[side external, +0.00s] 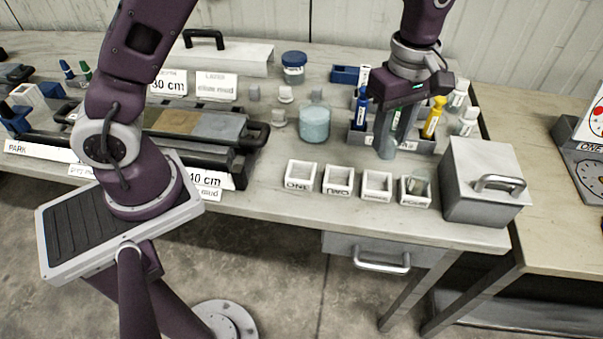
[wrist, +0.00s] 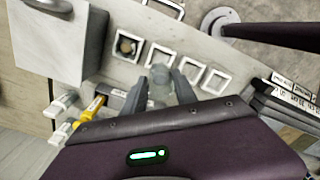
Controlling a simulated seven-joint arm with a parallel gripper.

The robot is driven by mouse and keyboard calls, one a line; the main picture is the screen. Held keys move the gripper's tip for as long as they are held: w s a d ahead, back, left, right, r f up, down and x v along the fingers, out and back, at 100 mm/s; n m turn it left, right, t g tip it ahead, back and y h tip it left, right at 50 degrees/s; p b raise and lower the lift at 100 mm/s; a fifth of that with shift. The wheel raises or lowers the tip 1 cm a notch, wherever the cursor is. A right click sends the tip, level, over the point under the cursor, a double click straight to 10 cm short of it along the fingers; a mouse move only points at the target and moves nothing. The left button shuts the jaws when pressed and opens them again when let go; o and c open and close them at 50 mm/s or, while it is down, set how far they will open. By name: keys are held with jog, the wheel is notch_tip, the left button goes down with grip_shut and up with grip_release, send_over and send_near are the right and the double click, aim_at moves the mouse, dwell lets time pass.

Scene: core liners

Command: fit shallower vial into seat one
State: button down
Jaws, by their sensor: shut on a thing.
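My gripper (side external: 393,130) is shut on a pale, clear vial and hangs above the table, behind the row of white seats. In the wrist view the vial (wrist: 160,88) sits between the two fingers; its lower end and fill level are hard to make out. Seat one (side external: 301,177) is the white open box marked ONE at the left end of the row and looks empty. It shows at the right end of the row in the wrist view (wrist: 215,81). The seat marked FOUR (side external: 415,191) holds a small grey-brown vial-like thing.
Seat two (side external: 338,181) and a third box (side external: 376,186) look empty. A grey rack (side external: 358,138) with blue and yellow tubes stands beside my gripper. A metal box (side external: 484,180) stands right of the seats. A pale blue jar (side external: 314,124) stands behind seat one.

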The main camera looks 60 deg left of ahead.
jog(key=s+a+m, duration=0.4)
jog(key=s+a, duration=0.7)
jog(key=f, duration=0.9)
jog(key=shift+s+a+f, duration=0.15)
jog(key=shift+s+f, duration=0.05)
jog(key=shift+f, duration=0.2)
jog(key=c, duration=1)
grip_release()
jog(key=shift+f, duration=0.15)
jog(key=shift+o, duration=0.2)
